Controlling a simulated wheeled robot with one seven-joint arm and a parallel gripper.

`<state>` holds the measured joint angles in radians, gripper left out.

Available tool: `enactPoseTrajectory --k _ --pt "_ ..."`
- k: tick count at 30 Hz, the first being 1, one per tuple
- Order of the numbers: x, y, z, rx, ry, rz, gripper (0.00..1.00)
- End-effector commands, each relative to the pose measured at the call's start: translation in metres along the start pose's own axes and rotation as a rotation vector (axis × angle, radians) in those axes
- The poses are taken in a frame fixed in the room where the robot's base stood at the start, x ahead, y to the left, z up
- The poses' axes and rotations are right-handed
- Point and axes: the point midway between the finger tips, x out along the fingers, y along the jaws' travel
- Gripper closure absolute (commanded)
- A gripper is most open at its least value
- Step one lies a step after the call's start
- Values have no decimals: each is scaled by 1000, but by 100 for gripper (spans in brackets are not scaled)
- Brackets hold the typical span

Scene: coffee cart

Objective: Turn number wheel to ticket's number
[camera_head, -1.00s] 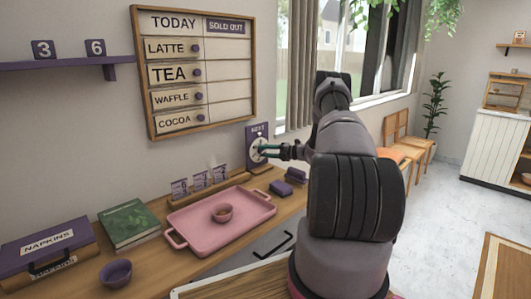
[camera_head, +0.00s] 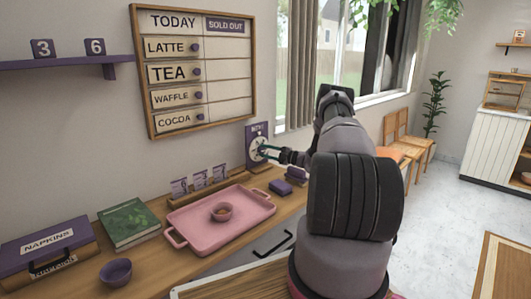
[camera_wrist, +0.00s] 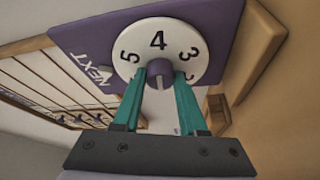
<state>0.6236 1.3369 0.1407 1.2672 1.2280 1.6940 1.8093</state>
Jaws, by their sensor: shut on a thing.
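The number wheel (camera_wrist: 200,32) is a white disc on a purple board (camera_wrist: 95,35) marked NEXT. In the wrist view 5, 4 and 3 show around its rim, with 4 at the picture's top; the lower part is hidden by the fingers. The wheel also shows in the head view (camera_head: 250,151), too small to read. My gripper (camera_wrist: 161,78) has its two teal fingers on either side of the purple centre knob (camera_wrist: 159,68), shut on it. Several tickets stand in a wooden holder (camera_head: 213,186) left of the board; I cannot read their numbers surely.
Purple blocks (camera_head: 281,187) lie near the board. A menu board (camera_head: 195,70) hangs on the wall above. A green book (camera_head: 128,223) and napkin box (camera_head: 45,248) are at left.

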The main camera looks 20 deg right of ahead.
Motion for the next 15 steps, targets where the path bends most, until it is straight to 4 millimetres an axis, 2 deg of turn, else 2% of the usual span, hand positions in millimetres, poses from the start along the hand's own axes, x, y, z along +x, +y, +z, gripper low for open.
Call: enactPoseTrajectory --k 9,10,11,12,15 --pt "-1 0 1 0 -3 1 100" --pt "-1 0 1 0 -3 1 47" --pt "-1 0 1 0 -3 0 35" --pt "-1 0 1 0 -3 0 28" --pt "-1 0 1 0 -2 0 28"
